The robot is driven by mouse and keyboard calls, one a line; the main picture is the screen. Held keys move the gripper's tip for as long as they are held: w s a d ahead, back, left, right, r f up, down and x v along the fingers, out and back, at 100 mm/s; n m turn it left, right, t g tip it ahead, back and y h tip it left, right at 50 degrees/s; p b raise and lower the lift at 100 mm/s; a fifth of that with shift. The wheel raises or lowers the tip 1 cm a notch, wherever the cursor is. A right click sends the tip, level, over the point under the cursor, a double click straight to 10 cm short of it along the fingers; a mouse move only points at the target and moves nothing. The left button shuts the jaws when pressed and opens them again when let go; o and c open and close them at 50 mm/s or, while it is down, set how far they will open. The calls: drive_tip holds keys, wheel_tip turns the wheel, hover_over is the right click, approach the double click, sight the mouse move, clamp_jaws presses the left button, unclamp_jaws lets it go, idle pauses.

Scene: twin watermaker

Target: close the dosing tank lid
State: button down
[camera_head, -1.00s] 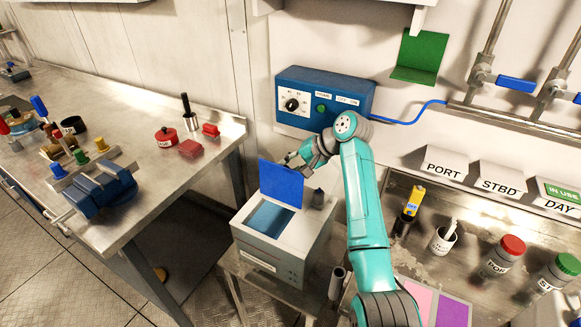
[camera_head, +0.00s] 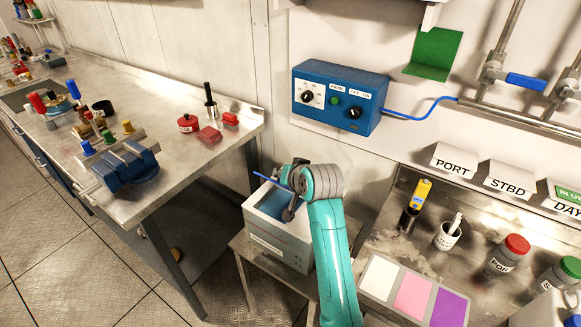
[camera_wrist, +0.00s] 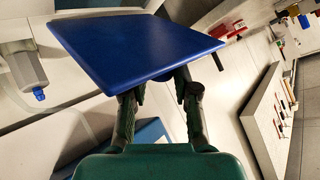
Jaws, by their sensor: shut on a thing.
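The white dosing tank (camera_head: 279,244) stands on a low metal stand, with part of its blue opening showing under the lid. Its blue lid (camera_head: 268,180) is seen nearly edge-on above the opening, tilted and apart from the rim. My gripper (camera_head: 289,203) is at the lid's right side over the tank, its fingertips partly hidden by my wrist. In the wrist view the lid (camera_wrist: 140,42) is a broad blue plate across the ends of my gripper's fingers (camera_wrist: 160,88), which are shut on it. The exact contact is hidden behind the plate.
A blue control box (camera_head: 338,97) is on the wall above the tank. A workbench (camera_head: 170,190) with a blue vise (camera_head: 127,167) is at the left. At the right, a metal counter holds a white cup (camera_head: 447,236), bottles and coloured pads (camera_head: 413,297).

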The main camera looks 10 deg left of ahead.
drive_tip(key=s+a+f+n+t, duration=0.2)
drive_tip(key=s+f+n+t, duration=0.2)
drive_tip(key=s+f+t, duration=0.2)
drive_tip(key=shift+f, duration=1.3)
drive_tip(key=c, duration=0.9)
unclamp_jaws()
drive_tip(key=shift+r, duration=0.2)
drive_tip(key=v, duration=1.2)
drive_tip(key=shift+a+f, duration=0.1)
drive_tip(key=shift+f, duration=0.05)
